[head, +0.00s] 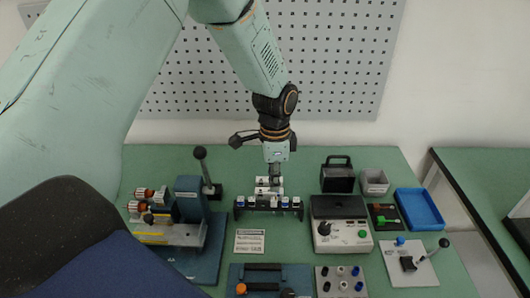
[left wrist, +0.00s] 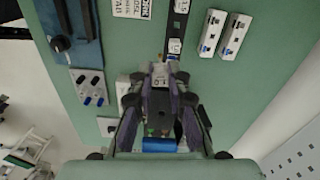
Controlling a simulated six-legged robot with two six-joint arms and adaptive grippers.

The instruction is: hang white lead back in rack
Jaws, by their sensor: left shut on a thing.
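My left gripper (head: 274,180) points down just behind the black rack (head: 268,210), with its fingertips low over the bench. In the left wrist view the left gripper (left wrist: 160,70) is shut on a small white piece (left wrist: 160,76), which I take to be the white lead. The fingers hide much of it. The rack (left wrist: 179,22) holds several white-and-blue tops in a row. In the left wrist view it runs from the top edge down toward the fingertips, where its far part is hidden. I cannot tell whether the held piece touches the rack. My right gripper is not in view.
Two white blocks with blue ends (left wrist: 222,34) lie behind the rack. A grey tester (head: 341,225) stands right of it, and a winding fixture (head: 172,220) with a lever stands left. A label card (head: 250,241) lies in front. A blue tray (head: 436,222) is far right.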

